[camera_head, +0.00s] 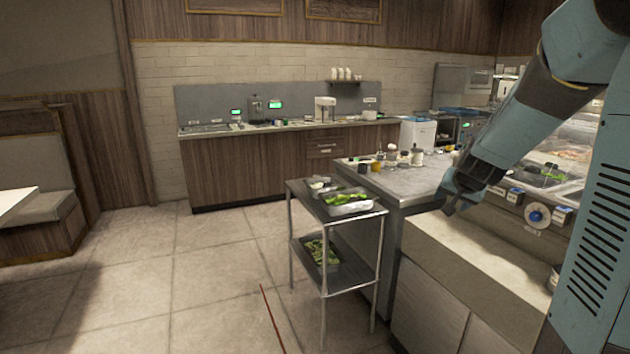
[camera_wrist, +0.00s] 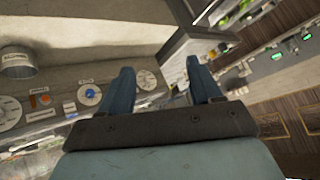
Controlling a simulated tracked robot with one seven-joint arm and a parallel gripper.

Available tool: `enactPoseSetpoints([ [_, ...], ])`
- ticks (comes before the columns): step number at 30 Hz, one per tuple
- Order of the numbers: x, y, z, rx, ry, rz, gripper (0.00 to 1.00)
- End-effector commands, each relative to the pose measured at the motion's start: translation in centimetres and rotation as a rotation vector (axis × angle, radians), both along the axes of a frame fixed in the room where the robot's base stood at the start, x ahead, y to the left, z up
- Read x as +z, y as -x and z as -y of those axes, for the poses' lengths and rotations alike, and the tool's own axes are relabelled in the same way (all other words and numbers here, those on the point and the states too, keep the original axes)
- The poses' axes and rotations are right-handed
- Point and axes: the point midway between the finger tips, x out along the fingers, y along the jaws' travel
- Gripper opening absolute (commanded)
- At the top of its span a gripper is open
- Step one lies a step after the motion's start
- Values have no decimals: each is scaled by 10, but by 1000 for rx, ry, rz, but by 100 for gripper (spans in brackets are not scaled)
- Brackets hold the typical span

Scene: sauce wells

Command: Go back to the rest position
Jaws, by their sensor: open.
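My gripper (camera_head: 452,204) is at the end of my blue and black arm in the head view, at the right, above the pale counter (camera_head: 480,262). In the wrist view its two dark blue fingers (camera_wrist: 157,85) stand apart with nothing between them. The gripper is open and empty. It is clear of the counter top as far as I can tell. A panel with a blue knob (camera_head: 536,216) lies just right of the gripper; the knob also shows in the wrist view (camera_wrist: 90,93).
A metal trolley (camera_head: 350,284) with trays of greens stands left of the counter. A grey work table (camera_head: 408,182) holds several small jars. A food display (camera_head: 560,160) lies behind my arm. A back counter (camera_head: 250,165) runs along the wall. The tiled floor (camera_head: 170,290) at the left is free.

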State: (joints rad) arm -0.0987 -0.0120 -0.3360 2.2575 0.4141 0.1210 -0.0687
Motion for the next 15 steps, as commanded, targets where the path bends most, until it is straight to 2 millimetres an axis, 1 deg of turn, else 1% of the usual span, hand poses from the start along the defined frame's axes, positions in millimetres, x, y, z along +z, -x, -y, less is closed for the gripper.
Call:
enactPoseSetpoints([
  [1,11,13,-10,32,-10,-3,64],
  [5,29,46,-36,118,-23,-32,64],
  [6,34,57,-43,143,-26,-42,64],
  [11,51,103,-70,241,-16,-83,64],
  [15,62,146,-89,317,10,-123,64],
])
